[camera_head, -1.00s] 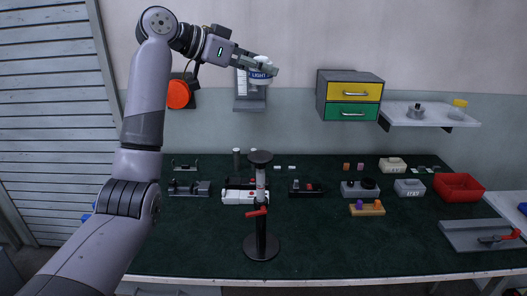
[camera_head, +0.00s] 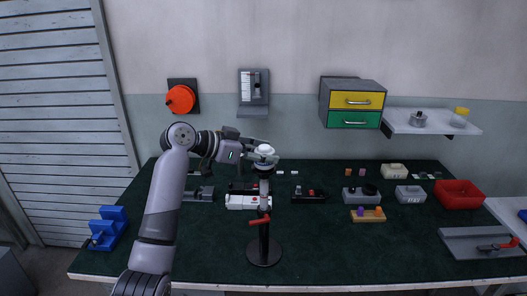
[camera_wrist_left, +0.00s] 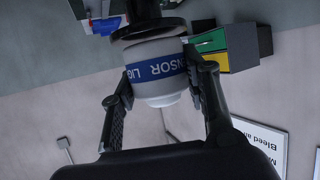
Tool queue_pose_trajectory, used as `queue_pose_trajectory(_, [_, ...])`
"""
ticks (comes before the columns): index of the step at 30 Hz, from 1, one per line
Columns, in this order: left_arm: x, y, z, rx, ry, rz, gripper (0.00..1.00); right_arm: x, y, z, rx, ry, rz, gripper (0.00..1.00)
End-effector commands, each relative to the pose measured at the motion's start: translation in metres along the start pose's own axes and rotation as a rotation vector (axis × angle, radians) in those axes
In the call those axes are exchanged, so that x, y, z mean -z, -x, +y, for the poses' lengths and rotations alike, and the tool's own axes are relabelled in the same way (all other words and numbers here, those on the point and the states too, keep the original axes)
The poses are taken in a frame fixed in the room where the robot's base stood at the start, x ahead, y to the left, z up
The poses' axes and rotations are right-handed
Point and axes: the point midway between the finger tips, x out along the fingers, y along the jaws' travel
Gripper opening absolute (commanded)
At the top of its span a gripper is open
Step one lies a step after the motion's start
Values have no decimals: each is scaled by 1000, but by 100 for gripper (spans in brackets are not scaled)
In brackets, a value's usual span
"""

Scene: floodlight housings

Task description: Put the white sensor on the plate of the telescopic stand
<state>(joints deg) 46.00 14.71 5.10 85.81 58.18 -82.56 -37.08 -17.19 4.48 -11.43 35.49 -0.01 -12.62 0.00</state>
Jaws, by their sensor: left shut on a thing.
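The white sensor (camera_head: 265,150) is in my left gripper (camera_head: 261,158), directly over the top of the telescopic stand (camera_head: 264,240). In the left wrist view, the sensor (camera_wrist_left: 160,90) has a blue band with white lettering, and the two fingers of my left gripper (camera_wrist_left: 158,82) close on its sides. The stand's dark round plate (camera_wrist_left: 148,28) is right at the sensor's end there. The sensor looks upright; whether it touches the plate I cannot tell. The stand has a red clamp handle (camera_head: 259,220) and a round black base on the green table. My right gripper is not in view.
A white and red device (camera_head: 243,202) lies behind the stand. Several small parts and a red bin (camera_head: 460,194) are on the right of the table (camera_head: 330,250). A drawer cabinet (camera_head: 352,102) and shelf (camera_head: 420,124) hang on the wall. The front middle is clear.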

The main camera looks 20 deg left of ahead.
Motion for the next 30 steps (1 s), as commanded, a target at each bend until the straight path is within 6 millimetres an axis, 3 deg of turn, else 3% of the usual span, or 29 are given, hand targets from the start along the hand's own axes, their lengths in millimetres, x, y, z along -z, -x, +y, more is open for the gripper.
queue_pose_trajectory(11, [-4, -2, 0, 2, -2, 4, 2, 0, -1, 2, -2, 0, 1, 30])
queue_pose_trajectory(12, [-6, -2, 0, 1, -1, 1, 43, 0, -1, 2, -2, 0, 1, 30])
queue_pose_trajectory(21, [-5, -2, 0, 1, -1, 1, 63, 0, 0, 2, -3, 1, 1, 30])
queue_pose_trajectory(30, [-3, -2, 0, 1, -1, 2, 63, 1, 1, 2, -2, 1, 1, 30])
